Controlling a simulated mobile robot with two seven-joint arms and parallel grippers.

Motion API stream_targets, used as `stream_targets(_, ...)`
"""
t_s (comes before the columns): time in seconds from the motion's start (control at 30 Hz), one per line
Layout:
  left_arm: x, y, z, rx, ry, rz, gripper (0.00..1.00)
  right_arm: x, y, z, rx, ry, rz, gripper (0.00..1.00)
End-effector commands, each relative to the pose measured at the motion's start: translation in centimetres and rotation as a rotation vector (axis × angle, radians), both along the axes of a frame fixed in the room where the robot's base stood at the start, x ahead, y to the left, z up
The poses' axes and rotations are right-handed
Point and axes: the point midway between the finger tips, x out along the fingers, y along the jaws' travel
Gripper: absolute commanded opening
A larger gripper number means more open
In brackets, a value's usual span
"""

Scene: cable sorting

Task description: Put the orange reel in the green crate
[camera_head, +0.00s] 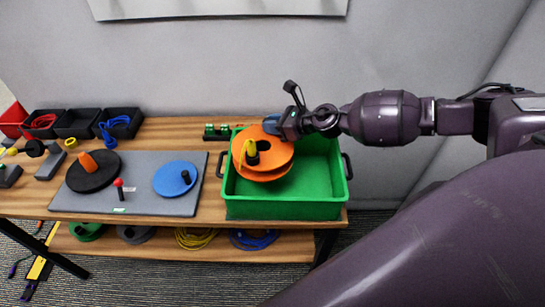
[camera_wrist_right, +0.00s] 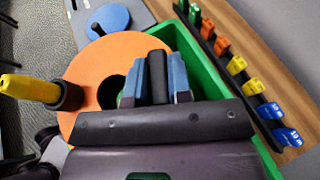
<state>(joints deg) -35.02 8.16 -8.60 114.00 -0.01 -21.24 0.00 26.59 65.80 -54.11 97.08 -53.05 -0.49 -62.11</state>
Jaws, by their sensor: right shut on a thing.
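The orange reel (camera_head: 264,167), with a yellow handle (camera_head: 250,149) on a black hub, is at the left part of the green crate (camera_head: 285,211) in the head view. I cannot tell whether it rests on the crate floor or hangs above it. My right gripper (camera_head: 277,124) is at the reel's far edge, shut on it. In the right wrist view the orange reel (camera_wrist_right: 90,71) lies beside and behind the fingers (camera_wrist_right: 157,80), and a strip of the green crate (camera_wrist_right: 203,67) shows to their right. The left gripper is not in view.
A grey mat (camera_head: 143,203) left of the crate holds a black reel (camera_head: 91,176) with an orange handle, a blue reel (camera_head: 173,179) and a red-topped post (camera_head: 119,183). Black bins (camera_head: 78,124) stand behind. The crate's right half is empty. Cables lie on the lower shelf.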

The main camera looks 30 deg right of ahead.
Motion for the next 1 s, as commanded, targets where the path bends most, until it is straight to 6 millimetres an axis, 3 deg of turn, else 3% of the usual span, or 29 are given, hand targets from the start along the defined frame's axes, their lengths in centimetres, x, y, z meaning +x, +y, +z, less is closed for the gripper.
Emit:
stream_targets(0.1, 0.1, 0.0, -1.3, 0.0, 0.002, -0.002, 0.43, -0.1, 0.1, -3.2, 0.003, 0.005, -0.002, 0.0)
stream_targets(0.3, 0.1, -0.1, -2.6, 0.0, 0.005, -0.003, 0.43, 0.0, 0.0, -6.5, 0.003, 0.003, -0.003, 0.0)
stream_targets(0.57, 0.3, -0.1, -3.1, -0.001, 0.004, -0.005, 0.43, 0.0, 0.0, -7.8, 0.001, -0.001, 0.0, 0.0)
stream_targets(0.83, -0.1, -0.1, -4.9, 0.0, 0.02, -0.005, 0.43, 0.0, 0.0, -11.4, 0.003, 0.004, -0.002, 0.0)
stream_targets(1.0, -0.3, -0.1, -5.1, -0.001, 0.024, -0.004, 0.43, 0.0, 0.0, -11.6, 0.001, -0.001, 0.0, 0.0)
